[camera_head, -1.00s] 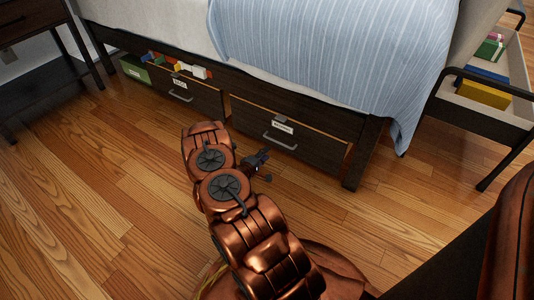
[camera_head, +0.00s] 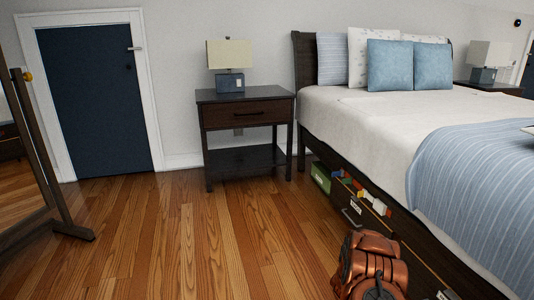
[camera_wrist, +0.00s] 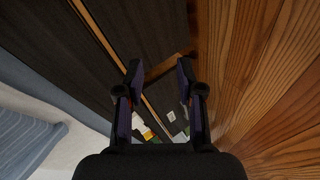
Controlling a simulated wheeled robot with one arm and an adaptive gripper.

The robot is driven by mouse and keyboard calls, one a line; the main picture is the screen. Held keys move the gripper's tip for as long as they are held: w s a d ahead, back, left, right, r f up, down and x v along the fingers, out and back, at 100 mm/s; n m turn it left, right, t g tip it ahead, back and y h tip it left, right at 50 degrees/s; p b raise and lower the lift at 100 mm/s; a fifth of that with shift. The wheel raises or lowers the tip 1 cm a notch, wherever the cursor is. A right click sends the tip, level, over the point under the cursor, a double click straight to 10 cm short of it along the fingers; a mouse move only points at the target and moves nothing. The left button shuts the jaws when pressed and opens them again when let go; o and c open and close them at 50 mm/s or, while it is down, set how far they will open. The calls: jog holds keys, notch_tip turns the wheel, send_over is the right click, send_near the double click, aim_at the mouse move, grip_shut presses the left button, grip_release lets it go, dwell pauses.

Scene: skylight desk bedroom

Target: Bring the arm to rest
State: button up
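My gripper (camera_wrist: 160,78) shows in the wrist view with its two dark fingers apart and nothing between them. Beyond the fingers are the dark bed drawers (camera_wrist: 125,30) and the wooden floor (camera_wrist: 250,60). In the head view, part of my copper arm (camera_head: 368,262) shows at the bottom right, in front of the bed's side. The gripper itself is out of the head view.
The bed (camera_head: 360,115) fills the right side. A drawer (camera_head: 350,217) under it stands open, with a green box (camera_head: 320,177) and colourful items inside. A nightstand (camera_head: 222,118) with a lamp (camera_head: 229,58), a dark door (camera_head: 95,100) and a mirror (camera_head: 45,170) stand beyond clear floor.

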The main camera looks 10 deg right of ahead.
jog(key=w+a+r+t+y+p, duration=0.2)
jog(key=w+a+r+y+p, duration=0.3)
jog(key=a+r, duration=0.5)
jog(key=w+a+r+t+y+p, duration=0.2)
jog(key=w+a+r+p, duration=0.3)
jog(key=a+r, duration=0.55)
jog(key=s+a+r+n+y+p, duration=0.15)
jog(key=a+r+p, duration=0.25)
jog(key=a+r, duration=0.45)
jog(key=s+a+r+m+y+p, duration=0.1)
jog(key=a+r+y+p, duration=0.3)
jog(key=r, duration=0.8)
jog(key=s+a+r+n+g+y+p, duration=0.1)
jog(key=s+a+r+g+p, duration=0.1)
jog(key=s+a+r+p, duration=0.35)
jog(key=s+a+r+g+p, duration=0.1)
jog(key=s+a+r+p, duration=0.1)
jog(key=s+r, duration=0.55)
jog(key=s+a+r+n+g+y+p, duration=0.1)
jog(key=s+a+r+g+p, duration=0.2)
jog(key=s+r, duration=0.4)
jog(key=s+r+m+g+h+p, duration=0.1)
jog(key=s+r+p, duration=0.4)
jog(key=s, duration=0.7)
jog(key=s+d+r+m+g+h+p, duration=0.1)
jog(key=s+r+p, duration=0.4)
jog(key=s+r, duration=0.5)
jog(key=shift+s+d+r+g, duration=0.2)
jog(key=shift+s+g, duration=0.5)
jog(key=shift+s, duration=0.35)
